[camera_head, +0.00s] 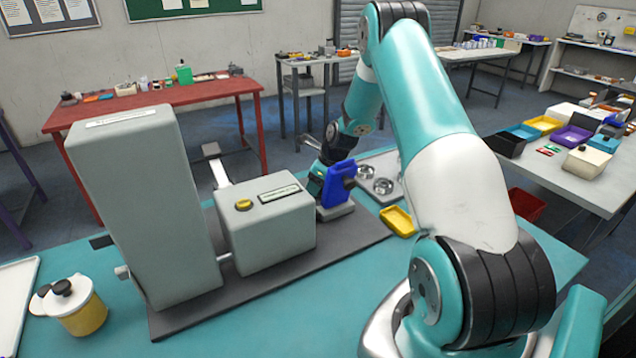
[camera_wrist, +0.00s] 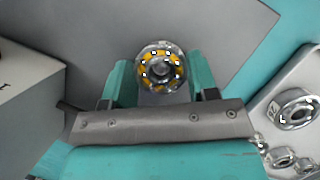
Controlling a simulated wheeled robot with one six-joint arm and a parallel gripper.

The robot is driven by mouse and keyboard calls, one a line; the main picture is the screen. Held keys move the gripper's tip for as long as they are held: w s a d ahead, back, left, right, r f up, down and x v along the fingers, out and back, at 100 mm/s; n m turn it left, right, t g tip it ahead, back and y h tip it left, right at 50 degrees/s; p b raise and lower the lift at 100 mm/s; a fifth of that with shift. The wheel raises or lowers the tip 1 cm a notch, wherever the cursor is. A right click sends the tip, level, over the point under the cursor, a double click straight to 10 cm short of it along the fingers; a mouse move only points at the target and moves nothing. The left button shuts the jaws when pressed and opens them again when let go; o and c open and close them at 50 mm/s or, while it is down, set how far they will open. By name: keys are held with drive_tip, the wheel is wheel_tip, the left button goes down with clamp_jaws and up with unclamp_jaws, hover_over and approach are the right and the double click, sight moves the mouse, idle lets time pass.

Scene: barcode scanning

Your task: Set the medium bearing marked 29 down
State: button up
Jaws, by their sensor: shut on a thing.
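The bearing (camera_wrist: 161,53), with a metal ring and a yellow cage, is between the teal fingers of my gripper (camera_wrist: 158,76) in the wrist view. My gripper is shut on it. Its number mark cannot be read. The grey plate (camera_wrist: 185,25) lies beyond the bearing; I cannot tell whether they touch. In the head view my gripper (camera_head: 318,181) is low beside a blue upright part (camera_head: 340,184), and the bearing is hidden there. A light tray (camera_wrist: 268,97) with other bearings (camera_wrist: 292,108) is at the right of the wrist view.
In the head view a grey machine (camera_head: 135,200) and a lower box with a yellow button (camera_head: 265,232) stand left of my gripper. A yellow tray (camera_head: 398,221) lies to the right. A yellow-and-white pot (camera_head: 82,312) stands at the front left.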

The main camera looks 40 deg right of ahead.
drive_tip(key=o, duration=1.1)
drive_tip(key=shift+f, duration=0.1)
drive_tip(key=shift+c, duration=0.2)
drive_tip(key=shift+f, duration=0.1)
